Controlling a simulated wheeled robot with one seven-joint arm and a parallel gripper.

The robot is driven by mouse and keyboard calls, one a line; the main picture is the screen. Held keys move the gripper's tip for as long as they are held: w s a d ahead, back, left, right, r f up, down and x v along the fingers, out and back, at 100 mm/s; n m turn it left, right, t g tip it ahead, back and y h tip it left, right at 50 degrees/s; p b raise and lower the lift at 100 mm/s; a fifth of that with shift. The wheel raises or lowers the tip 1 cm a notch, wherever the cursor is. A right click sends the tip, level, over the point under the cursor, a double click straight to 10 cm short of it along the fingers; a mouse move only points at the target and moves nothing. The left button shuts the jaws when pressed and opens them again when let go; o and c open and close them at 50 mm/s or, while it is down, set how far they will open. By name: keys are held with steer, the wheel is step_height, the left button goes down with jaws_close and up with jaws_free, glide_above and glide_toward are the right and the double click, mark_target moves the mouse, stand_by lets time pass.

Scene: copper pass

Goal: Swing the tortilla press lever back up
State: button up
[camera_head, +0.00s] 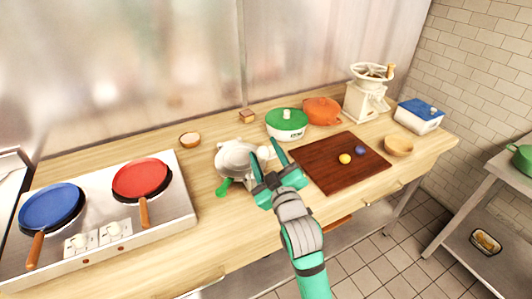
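The tortilla press (236,156) is a pale grey-white device on the wooden counter, just left of my gripper. A green grip (223,187), which looks like the end of its lever, sticks out low at the press's front left, close to the counter. My gripper (262,146) is open, with its two green fingers spread and pointing away over the press's right side. Nothing shows between the fingers. The fingers and wrist hide part of the press's right side. I cannot tell whether a finger touches it. The green grip is apart from my fingers.
A steel stove (175,212) with a blue pan (50,207) and a red pan (140,178) stands left. A green-lidded pot (287,122) is behind right. A dark board (320,172) with two small balls lies right. Counter left of the press is clear.

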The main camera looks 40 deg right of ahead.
steer(key=shift+a, duration=0.15)
steer(key=v, duration=1)
steer(key=shift+s, duration=0.2)
steer(key=shift+s, duration=0.15)
steer(key=shift+a+f, duration=0.1)
steer(key=shift+a, duration=0.1)
steer(key=w+a+f+m+h, duration=0.1)
steer(key=w+a+f+m, duration=0.15)
steer(key=a, duration=0.25)
steer(key=w+a+f+m, duration=0.1)
steer(key=a+f+m, duration=0.2)
steer(key=a+m, duration=0.15)
steer(key=s+a+f+m+g, duration=0.15)
steer(key=s+a+f, duration=0.35)
steer(key=a+f, duration=0.7)
steer(key=s+a+f+n+y, duration=0.3)
steer(key=s+a+f, duration=0.1)
steer(key=s, duration=0.7)
steer(key=s+a+f+n+y, duration=0.3)
steer(key=s+a, duration=0.3)
steer(key=s, duration=0.5)
steer(key=shift+s+f+y, duration=0.25)
steer(key=shift+f+y, duration=0.25)
steer(key=shift+y, duration=0.2)
